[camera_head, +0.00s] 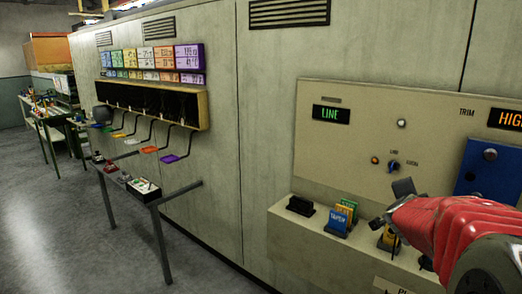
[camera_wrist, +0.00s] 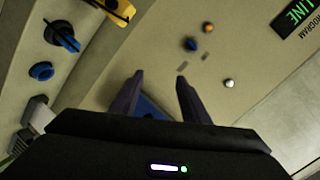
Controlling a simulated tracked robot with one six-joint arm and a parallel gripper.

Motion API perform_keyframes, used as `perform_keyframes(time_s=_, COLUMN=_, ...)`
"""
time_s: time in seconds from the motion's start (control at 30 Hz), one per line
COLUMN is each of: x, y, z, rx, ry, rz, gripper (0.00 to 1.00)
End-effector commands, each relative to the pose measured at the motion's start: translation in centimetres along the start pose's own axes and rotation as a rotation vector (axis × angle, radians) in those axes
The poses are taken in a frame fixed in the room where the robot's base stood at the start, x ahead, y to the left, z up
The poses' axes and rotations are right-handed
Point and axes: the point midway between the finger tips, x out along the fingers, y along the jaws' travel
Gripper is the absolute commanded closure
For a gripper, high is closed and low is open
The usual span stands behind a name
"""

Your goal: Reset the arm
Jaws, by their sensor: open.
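My red arm reaches in from the lower right of the head view. My gripper (camera_head: 391,205) is in front of the wall control panel (camera_head: 350,140), just above the ledge below it. In the wrist view my gripper (camera_wrist: 160,80) shows two dark fingers spread apart, with nothing between the tips. A patch of blue shows behind the fingers near their base. The panel face with its blue knob (camera_wrist: 190,44), orange lamp (camera_wrist: 208,28) and white button (camera_wrist: 229,83) lies beyond the tips. I cannot tell the exact gap to the panel.
A blue plate (camera_head: 488,172) is at the panel's right. Farther left are a wall rack with coloured trays (camera_head: 172,158) and a metal-legged stand (camera_head: 160,240). Open floor (camera_head: 50,230) lies left.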

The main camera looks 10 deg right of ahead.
Motion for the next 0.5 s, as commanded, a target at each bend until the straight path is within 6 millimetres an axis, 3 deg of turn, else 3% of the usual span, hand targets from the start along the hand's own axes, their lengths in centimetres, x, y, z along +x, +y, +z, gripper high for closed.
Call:
perform_keyframes(time_s=0.1, x=-2.2, y=0.4, z=4.4, rx=-0.131, ry=-0.161, rz=0.012, gripper=0.58)
perform_keyframes(time_s=0.27, x=-6.4, y=1.7, z=10.0, rx=-0.321, ry=-0.375, rz=0.022, gripper=0.58)
perform_keyframes(time_s=0.5, x=-15.2, y=4.9, z=16.5, rx=-0.632, ry=-0.677, rz=0.028, gripper=0.58)
